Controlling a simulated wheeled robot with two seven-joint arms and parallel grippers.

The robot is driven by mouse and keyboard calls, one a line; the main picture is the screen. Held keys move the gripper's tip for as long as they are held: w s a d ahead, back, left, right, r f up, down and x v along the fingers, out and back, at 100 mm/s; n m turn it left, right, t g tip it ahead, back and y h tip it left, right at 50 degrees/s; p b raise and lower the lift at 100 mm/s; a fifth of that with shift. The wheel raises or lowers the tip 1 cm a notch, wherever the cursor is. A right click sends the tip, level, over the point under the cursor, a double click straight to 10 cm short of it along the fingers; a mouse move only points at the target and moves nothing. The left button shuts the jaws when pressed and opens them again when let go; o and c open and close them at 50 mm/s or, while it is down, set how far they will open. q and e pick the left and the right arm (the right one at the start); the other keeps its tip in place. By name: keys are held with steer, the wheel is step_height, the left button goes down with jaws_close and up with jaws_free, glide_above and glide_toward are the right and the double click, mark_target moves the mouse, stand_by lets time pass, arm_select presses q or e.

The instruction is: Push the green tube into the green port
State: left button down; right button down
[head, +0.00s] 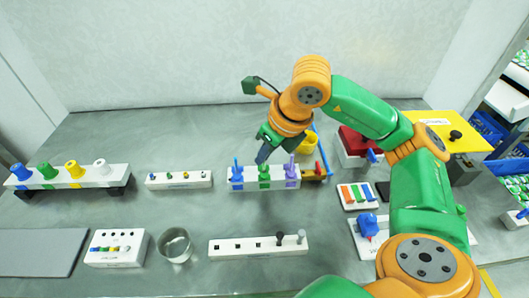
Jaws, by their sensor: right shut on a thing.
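A white block (250,186) in the middle of the table carries a blue piece (236,174), a green tube (264,178) and a purple piece (291,172) in a row. My right gripper (263,156) points down from above and behind the block. Its fingers are shut at the top of the green tube, which looks upright over the block. The fingers partly cover the tube's top, and I cannot tell how deep its lower end sits. The green port itself is not clearly visible. My left gripper is not in view.
A white rack (111,176) at the left holds blue, green, yellow and white pieces. A small socket strip (180,181), a metal cup (175,245) and a long white strip (235,248) stand nearby. A yellow-topped box (464,166) stands at the right. Table space between them is clear.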

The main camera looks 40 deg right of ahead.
steer(key=shift+f, duration=0.15)
steer(key=shift+f+b, duration=0.25)
steer(key=shift+b, duration=0.2)
